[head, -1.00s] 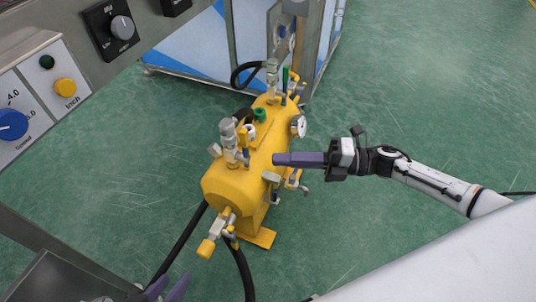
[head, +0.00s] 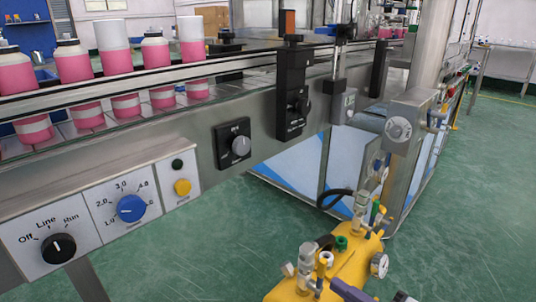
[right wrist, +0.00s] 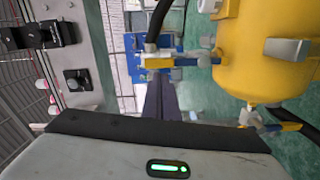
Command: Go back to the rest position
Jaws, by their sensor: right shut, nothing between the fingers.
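My right gripper (head: 345,288) shows at the bottom edge of the head view, with its purple fingers beside the right side of the yellow tank (head: 345,272); the rest of it is mostly cut off. In the right wrist view its purple fingers (right wrist: 160,98) lie together, shut and empty. The tank (right wrist: 262,65) hangs at the upper right of that view, and a blue-and-yellow valve (right wrist: 160,62) shows just beyond the fingertips. I cannot tell whether the fingers touch anything. My left gripper is out of view.
A steel machine frame carries a conveyor (head: 180,85) with several pink-and-white cans. Its panel has a black knob (head: 59,248), a blue knob (head: 131,208) and a yellow button (head: 182,187). A pressure gauge (head: 379,265) sits on the tank. Green floor (head: 470,200) is clear at the right.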

